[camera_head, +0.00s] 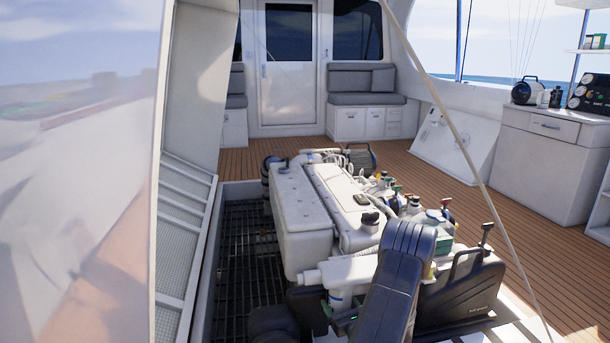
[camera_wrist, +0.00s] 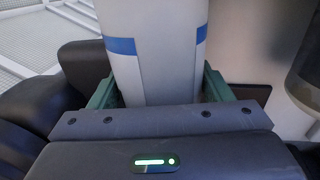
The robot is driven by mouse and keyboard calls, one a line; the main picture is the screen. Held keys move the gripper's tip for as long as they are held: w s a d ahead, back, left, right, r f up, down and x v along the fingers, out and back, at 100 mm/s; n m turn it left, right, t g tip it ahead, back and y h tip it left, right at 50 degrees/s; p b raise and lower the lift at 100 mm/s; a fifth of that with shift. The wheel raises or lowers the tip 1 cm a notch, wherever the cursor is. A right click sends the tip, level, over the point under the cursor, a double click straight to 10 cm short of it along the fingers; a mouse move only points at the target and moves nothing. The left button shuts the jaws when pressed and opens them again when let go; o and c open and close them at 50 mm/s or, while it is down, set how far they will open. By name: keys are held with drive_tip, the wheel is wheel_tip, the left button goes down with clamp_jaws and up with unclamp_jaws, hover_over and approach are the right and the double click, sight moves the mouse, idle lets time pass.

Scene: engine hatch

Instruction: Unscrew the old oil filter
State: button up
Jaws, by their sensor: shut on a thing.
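The old oil filter (camera_wrist: 150,50) is a white cylinder with a blue band, filling the upper middle of the wrist view. My gripper (camera_wrist: 158,88) is shut on it, with a green finger on each side. In the head view the filter (camera_head: 340,299) hangs upright below a white horizontal housing (camera_head: 340,272) at the near end of the engine. My dark arm hides part of the engine front there. The filter's lower end is hidden by my gripper. I cannot tell whether its thread is loose.
The white engine (camera_head: 303,225) sits in the open hatch, with a dark grating (camera_head: 243,260) to its left. Several bottles and handles crowd its right side, near a black toolbox-like case (camera_head: 470,295). A raised hatch cover stands left, and a thin strut (camera_head: 455,130) crosses the right.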

drive_tip(key=shift+a+m+h, duration=0.1)
drive_tip(key=shift+m+h, duration=0.3)
drive_tip(key=shift+h, duration=0.2)
drive_tip(key=shift+m+t+h, duration=0.6)
drive_tip(key=shift+m+h, duration=0.7)
drive_tip(key=shift+h, duration=0.7)
drive_tip(key=o, duration=1.3)
drive_tip(key=shift+n+y, duration=0.6)
drive_tip(key=shift+y, duration=0.4)
drive_tip(key=shift+n+g+y, duration=0.7)
drive_tip(key=shift+n+y, duration=0.4)
drive_tip(key=shift+y, duration=0.5)
drive_tip(key=shift+n+g+y, duration=0.7)
drive_tip(key=shift+n+y, duration=0.4)
drive_tip(key=shift+y, duration=0.5)
